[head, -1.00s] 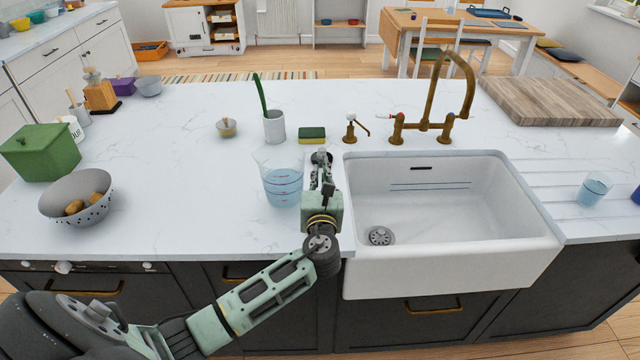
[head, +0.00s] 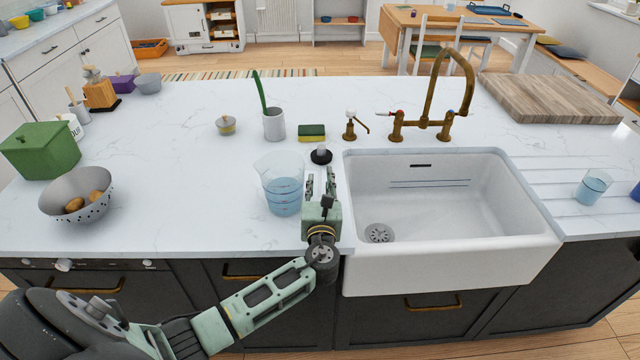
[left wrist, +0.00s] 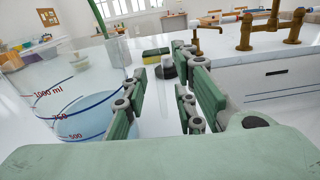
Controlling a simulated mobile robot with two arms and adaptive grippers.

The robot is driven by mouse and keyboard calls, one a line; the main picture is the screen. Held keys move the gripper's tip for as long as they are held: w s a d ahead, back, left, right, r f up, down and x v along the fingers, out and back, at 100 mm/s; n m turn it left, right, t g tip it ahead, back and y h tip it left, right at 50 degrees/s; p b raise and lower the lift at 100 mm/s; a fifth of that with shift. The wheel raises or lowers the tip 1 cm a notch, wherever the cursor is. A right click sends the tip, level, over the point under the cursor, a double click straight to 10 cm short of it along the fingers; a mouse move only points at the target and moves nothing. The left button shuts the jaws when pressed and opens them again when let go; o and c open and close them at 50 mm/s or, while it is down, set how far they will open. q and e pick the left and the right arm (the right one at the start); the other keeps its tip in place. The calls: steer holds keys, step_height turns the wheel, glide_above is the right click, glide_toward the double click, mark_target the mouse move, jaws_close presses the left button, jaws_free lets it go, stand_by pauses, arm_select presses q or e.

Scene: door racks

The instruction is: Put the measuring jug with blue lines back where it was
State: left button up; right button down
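The clear measuring jug (head: 283,184) stands upright on the worktop left of the sink, with blue liquid in it. In the left wrist view the jug (left wrist: 75,100) fills the left side and shows dark blue lines with red figures. My left gripper (head: 321,178) is just right of the jug, low over the worktop. Its fingers (left wrist: 160,95) are apart, with no solid object seen between them; the left finger overlaps the jug's right side in that view. I cannot tell if it touches. My right gripper is not in view.
A black-based stopper (head: 321,155) stands just beyond my left gripper. The sink (head: 450,260) is close on the right. Behind are a sponge (head: 312,132) and a grey cup (head: 274,126). A colander (head: 78,202) stands left; the worktop between is clear.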

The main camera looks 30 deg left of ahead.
arm_select(q)
steer(key=shift+r, duration=0.1)
steer(key=b+v, duration=0.1)
steer(key=v, duration=0.9)
steer(key=shift+s+d+b, duration=0.2)
steer(key=shift+s+b, duration=0.05)
steer(key=shift+b, duration=0.15)
steer(key=shift+v, duration=0.75)
